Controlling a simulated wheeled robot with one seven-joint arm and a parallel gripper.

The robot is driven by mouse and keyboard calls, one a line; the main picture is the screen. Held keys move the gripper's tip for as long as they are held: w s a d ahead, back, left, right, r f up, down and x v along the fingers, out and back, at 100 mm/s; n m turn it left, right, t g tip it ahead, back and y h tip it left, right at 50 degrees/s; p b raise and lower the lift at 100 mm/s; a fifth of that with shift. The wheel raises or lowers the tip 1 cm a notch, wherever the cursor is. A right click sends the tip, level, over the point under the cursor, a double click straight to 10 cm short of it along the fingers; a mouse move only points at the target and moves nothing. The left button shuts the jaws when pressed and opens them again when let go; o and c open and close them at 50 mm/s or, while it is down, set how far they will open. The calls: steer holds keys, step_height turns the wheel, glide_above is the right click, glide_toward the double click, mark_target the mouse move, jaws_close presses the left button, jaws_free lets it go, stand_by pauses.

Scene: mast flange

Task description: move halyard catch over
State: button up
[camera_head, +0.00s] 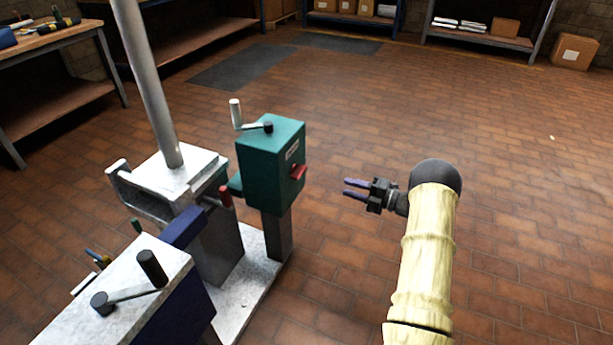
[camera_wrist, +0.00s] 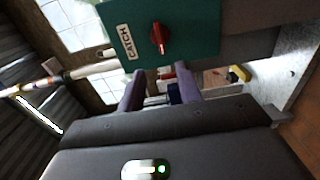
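The halyard catch is a red knob (camera_head: 298,172) on the right-hand face of a teal box (camera_head: 262,165) that stands on a grey post. In the wrist view the red knob (camera_wrist: 159,38) sits beside a white label (camera_wrist: 126,42) reading CATCH. My gripper (camera_head: 350,188) is to the right of the box, apart from the knob, with its two purple fingers spread and nothing between them. In the wrist view the fingers (camera_wrist: 160,90) show below the knob in the picture, with clear space between them.
A grey mast (camera_head: 150,90) rises from a metal flange left of the teal box. A crank handle (camera_head: 236,113) stands on the box top. A blue winch with a pale top (camera_head: 125,290) and dark crank is at front left. Brick floor (camera_head: 500,190) to the right is clear.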

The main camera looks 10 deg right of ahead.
mark_target(303, 173)
steer(key=b+x, duration=0.4)
steer(key=x, duration=1.1)
steer(key=shift+w+a, duration=0.25)
steer(key=shift+a, duration=0.1)
jaws_close()
